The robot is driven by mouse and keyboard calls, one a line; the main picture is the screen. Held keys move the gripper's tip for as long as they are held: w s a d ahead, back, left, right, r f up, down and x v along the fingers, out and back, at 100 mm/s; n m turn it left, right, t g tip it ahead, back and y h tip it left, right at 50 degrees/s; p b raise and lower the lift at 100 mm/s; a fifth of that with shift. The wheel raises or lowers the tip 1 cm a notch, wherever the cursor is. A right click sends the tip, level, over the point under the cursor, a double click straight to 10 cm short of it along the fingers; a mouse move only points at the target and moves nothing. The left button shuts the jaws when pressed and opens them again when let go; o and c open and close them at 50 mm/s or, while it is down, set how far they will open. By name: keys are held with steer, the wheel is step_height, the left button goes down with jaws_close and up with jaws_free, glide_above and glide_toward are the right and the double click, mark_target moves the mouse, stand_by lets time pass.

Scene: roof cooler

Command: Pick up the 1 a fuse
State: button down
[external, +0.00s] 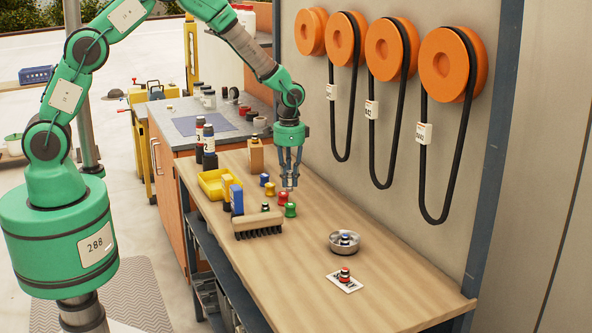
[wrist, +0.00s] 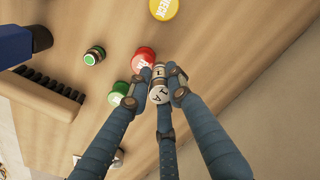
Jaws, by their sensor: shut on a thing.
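My gripper (external: 290,180) hangs over the wooden bench, its fingers pointing down. In the wrist view my gripper (wrist: 160,88) has its fingers closed around a small fuse with a pale round top (wrist: 158,97). The top carries dark lettering that looks like "1 A". The fingers hide most of its body, and I cannot tell whether it is clear of the bench. A red-topped fuse (wrist: 143,59) sits right beside the fingers, and a green-topped one (wrist: 119,92) is to their left. A yellow-topped one (wrist: 163,8) stands farther off.
A brush (external: 258,222), a blue block (external: 236,202) and a yellow bin (external: 211,189) stand left of my gripper. Belts (external: 333,130) hang on the wall at right.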

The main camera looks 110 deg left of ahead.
steer(key=s+d, duration=0.4)
steer(key=s, duration=0.1)
steer(key=s+d+r, duration=0.1)
steer(key=s+d, duration=0.1)
steer(key=d, duration=0.1)
steer(key=shift+s, duration=0.35)
stand_by(0.4)
